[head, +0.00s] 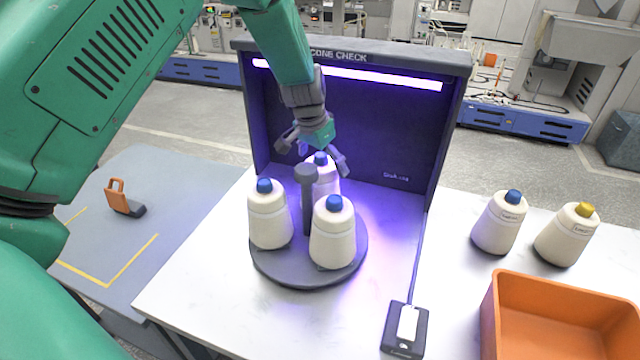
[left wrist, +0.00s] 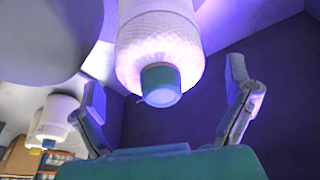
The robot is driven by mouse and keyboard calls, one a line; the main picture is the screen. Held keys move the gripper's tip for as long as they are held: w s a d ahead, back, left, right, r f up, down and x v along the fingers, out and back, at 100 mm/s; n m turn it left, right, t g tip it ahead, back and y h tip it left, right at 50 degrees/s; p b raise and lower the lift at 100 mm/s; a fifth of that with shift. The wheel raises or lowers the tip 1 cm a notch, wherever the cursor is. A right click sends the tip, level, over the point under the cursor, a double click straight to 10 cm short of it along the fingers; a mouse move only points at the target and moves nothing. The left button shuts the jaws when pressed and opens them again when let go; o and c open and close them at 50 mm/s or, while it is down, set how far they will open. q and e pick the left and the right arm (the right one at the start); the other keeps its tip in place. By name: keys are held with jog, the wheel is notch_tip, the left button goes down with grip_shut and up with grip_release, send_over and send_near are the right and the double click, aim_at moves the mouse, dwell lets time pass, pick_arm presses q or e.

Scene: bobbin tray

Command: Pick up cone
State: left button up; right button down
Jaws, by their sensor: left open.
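My left gripper (head: 312,160) is open above the back cone. Another cone (left wrist: 55,120) shows at the left of that view. My right gripper is not in view.
A dark booth (head: 400,150) with a lit purple tube surrounds the turntable's back. A grey post (head: 307,200) rises among the cones. Two more cones, blue-tipped (head: 499,225) and yellow-tipped (head: 567,235), stand at right behind an orange bin (head: 560,295). A switch box (head: 405,330) lies in front.

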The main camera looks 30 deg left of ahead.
pick_arm(q)
jog(key=shift+w+d+f, duration=0.25)
jog(key=shift+d+f, duration=0.15)
jog(key=shift+f, duration=0.15)
jog(key=shift+s+a, duration=0.1)
jog(key=shift+a, duration=0.3)
jog(key=c, duration=0.6)
jog(key=shift+s+a, duration=0.1)
jog(key=shift+a, duration=0.35)
jog(key=c, duration=1.2)
jog(key=shift+d, duration=0.15)
jog(key=shift+c, duration=0.2)
